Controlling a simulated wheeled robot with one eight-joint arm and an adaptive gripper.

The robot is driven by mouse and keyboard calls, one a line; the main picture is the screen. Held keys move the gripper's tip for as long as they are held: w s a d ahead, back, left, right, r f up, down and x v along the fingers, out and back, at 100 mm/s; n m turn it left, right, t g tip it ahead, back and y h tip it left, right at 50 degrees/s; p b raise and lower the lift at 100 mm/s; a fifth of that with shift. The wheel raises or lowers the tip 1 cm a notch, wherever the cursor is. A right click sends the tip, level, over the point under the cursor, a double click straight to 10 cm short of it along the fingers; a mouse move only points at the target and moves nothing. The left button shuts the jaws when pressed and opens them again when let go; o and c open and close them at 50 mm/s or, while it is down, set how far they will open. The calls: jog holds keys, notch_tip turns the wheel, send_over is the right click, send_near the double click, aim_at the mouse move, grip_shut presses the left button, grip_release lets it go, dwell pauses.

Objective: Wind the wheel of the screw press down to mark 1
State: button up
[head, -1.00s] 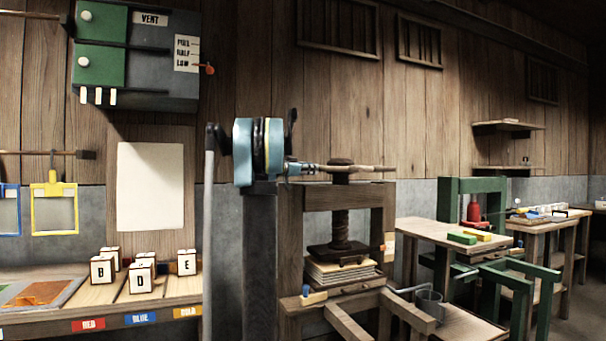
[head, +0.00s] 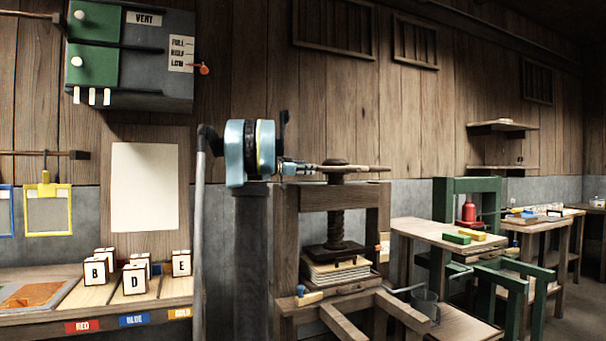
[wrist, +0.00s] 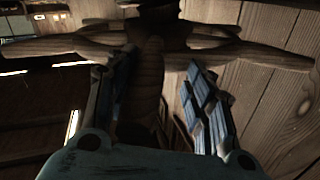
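The screw press (head: 382,215) is a wooden frame with a dark spoked wooden wheel (head: 350,168) on top of a vertical screw (head: 336,222). Its dark platen (head: 333,250) sits at or just above a stack of pale sheets (head: 337,272). A small pale plate with an orange spot (head: 384,247) is on the right post; no mark number is readable. My gripper (head: 300,168) is at the wheel's left side. In the wrist view, my gripper (wrist: 160,98) has its fingers apart with a wooden spoke (wrist: 145,75) between them. The right finger shows a gap to the spoke.
A blue-handled tool (head: 308,298) lies on the press's front ledge. A bench with lettered blocks (head: 135,280) stands at left. A wooden table (head: 420,230) and green frame (head: 440,205) stand at right. A grey bucket (head: 425,303) is low beside the press.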

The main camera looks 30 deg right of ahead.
jog(key=v, duration=1.2)
jog(key=shift+w, duration=0.1)
